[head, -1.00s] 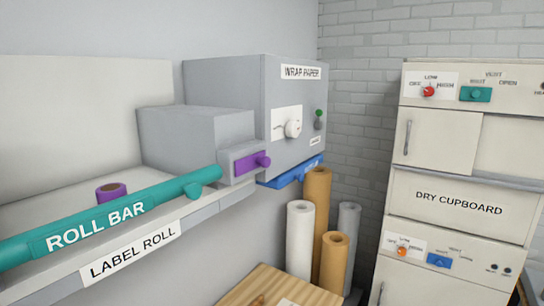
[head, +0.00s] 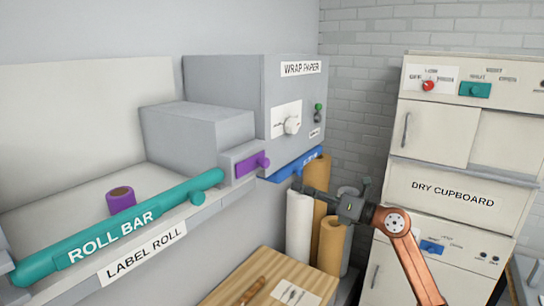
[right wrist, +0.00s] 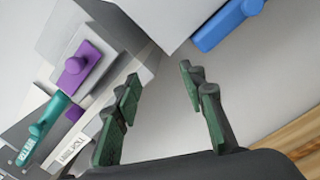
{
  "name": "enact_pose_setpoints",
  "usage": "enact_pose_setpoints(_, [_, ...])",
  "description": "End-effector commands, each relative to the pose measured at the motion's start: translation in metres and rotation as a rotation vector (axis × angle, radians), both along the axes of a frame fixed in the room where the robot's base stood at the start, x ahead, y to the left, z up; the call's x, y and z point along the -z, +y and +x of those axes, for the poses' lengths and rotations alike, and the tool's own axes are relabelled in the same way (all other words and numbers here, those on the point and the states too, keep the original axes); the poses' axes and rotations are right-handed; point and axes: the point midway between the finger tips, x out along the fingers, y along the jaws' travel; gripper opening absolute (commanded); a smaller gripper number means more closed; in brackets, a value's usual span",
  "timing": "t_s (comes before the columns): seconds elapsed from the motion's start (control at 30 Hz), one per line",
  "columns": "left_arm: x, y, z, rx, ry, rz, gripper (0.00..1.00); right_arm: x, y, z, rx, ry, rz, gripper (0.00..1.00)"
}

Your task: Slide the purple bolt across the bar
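The purple bolt (head: 250,165) with its round knob sits on the grey face of the small housing, right of the bar's end; the right wrist view shows it at left (right wrist: 77,65). The teal roll bar (head: 120,229) lies along the shelf front. Its right end is close to the bolt housing, and the purple bolt does not visibly lie over it. My right gripper (head: 303,188) is right of and below the bolt, apart from it. Its fingers (right wrist: 160,78) are open and empty. My left gripper is out of view.
A purple-wrapped roll (head: 121,201) stands behind the bar. The grey wrap paper box (head: 240,90) and a blue part (head: 294,165) lie beside the bolt. Paper rolls (head: 299,225) stand behind my gripper. A wooden table (head: 232,284) is below, the dry cupboard (head: 450,190) at right.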

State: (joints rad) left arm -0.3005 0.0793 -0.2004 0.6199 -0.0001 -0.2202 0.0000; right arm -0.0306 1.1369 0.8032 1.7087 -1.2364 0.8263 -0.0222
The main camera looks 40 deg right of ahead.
Motion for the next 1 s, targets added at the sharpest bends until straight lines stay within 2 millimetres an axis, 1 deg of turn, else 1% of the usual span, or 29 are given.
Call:
enact_pose_setpoints(0.03, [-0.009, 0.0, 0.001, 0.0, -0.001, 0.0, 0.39, -0.037, 0.026, -0.013, -0.004, -0.023, -0.133, 0.38])
enact_pose_setpoints(0.1, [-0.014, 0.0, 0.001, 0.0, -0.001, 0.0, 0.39, -0.067, 0.052, -0.028, 0.006, -0.043, -0.285, 0.38])
enact_pose_setpoints(0.2, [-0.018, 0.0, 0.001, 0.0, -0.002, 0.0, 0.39, -0.094, 0.076, -0.044, 0.029, -0.062, -0.441, 0.38])
enact_pose_setpoints(0.27, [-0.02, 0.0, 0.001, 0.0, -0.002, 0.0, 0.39, -0.102, 0.084, -0.049, 0.039, -0.069, -0.496, 0.38])
enact_pose_setpoints(0.33, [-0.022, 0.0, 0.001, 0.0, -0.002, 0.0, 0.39, -0.107, 0.089, -0.05, 0.048, -0.072, -0.53, 0.38])
enact_pose_setpoints(0.4, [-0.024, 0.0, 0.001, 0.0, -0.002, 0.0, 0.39, -0.108, 0.092, -0.046, 0.05, -0.073, -0.541, 0.38])
enact_pose_setpoints(0.47, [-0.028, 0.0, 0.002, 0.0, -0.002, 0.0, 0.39, -0.109, 0.094, -0.039, 0.05, -0.072, -0.541, 0.38])
enact_pose_setpoints(0.7, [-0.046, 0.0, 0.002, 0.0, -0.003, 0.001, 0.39, -0.11, 0.104, -0.002, 0.049, -0.073, -0.539, 0.38])
enact_pose_setpoints(0.8, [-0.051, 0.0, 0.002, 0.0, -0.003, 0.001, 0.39, -0.11, 0.108, 0.01, 0.049, -0.074, -0.537, 0.38])
enact_pose_setpoints(1.0, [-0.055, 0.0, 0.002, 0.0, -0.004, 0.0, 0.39, -0.107, 0.111, 0.022, 0.049, -0.073, -0.537, 0.38])
